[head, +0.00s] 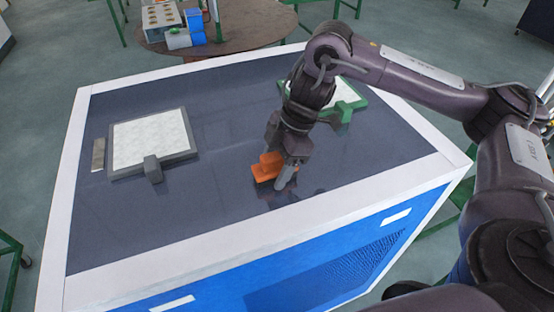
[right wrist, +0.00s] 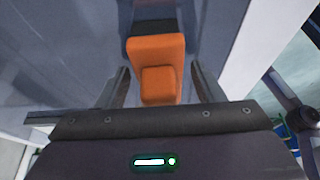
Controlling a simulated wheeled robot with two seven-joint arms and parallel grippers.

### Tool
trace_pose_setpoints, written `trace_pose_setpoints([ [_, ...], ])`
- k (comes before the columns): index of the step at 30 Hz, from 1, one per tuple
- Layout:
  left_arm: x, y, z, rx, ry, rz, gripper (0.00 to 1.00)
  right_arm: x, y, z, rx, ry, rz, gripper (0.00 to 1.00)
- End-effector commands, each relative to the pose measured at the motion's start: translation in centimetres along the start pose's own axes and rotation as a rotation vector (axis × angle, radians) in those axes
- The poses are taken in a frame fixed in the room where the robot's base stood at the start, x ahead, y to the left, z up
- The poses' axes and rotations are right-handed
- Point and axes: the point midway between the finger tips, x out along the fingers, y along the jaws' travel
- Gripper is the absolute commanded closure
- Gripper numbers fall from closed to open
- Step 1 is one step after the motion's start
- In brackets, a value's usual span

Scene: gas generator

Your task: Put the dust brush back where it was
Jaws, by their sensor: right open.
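The dust brush appears to be the orange block-shaped piece (head: 265,168) on the dark top of the blue and white cabinet, near its middle front. In the right wrist view the orange piece (right wrist: 157,58) has a raised smaller block at its near end and a dark strip at its far end. My right gripper (head: 280,172) points down at it. Its jaws (right wrist: 165,88) are open, with one finger on each side of the orange piece and visible gaps. Its underside is hidden. My left gripper is not in view.
A grey-framed white panel (head: 150,138) lies on the left of the cabinet top (head: 210,215), beside a small metal plate (head: 98,155). A green-framed panel (head: 345,97) lies behind my right arm. A round brown table (head: 245,32) holds boxes beyond. The front-left top is clear.

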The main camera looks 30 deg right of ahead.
Motion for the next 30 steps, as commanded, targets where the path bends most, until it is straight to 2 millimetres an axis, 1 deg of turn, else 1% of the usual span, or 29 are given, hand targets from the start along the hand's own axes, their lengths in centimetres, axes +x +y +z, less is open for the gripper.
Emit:
trace_pose_setpoints([
  [5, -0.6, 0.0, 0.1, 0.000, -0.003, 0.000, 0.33, -1.4, 0.1, -0.2, 0.000, -0.001, 0.004, 0.39],
  [8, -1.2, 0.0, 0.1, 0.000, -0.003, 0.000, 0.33, -3.1, 0.1, -0.2, -0.001, -0.001, 0.006, 0.39],
  [15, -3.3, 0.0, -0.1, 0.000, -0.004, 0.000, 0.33, -7.8, 0.1, -0.3, -0.001, 0.000, 0.006, 0.39],
  [19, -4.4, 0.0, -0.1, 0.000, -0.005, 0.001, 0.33, -10.1, 0.1, -0.3, 0.000, 0.000, 0.005, 0.39],
  [25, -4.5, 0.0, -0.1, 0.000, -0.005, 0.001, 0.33, -11.5, 0.1, -0.2, -0.003, -0.001, 0.003, 0.39],
  [30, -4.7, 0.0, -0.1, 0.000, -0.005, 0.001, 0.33, -12.2, 0.0, -0.1, -0.001, 0.000, 0.001, 0.39],
])
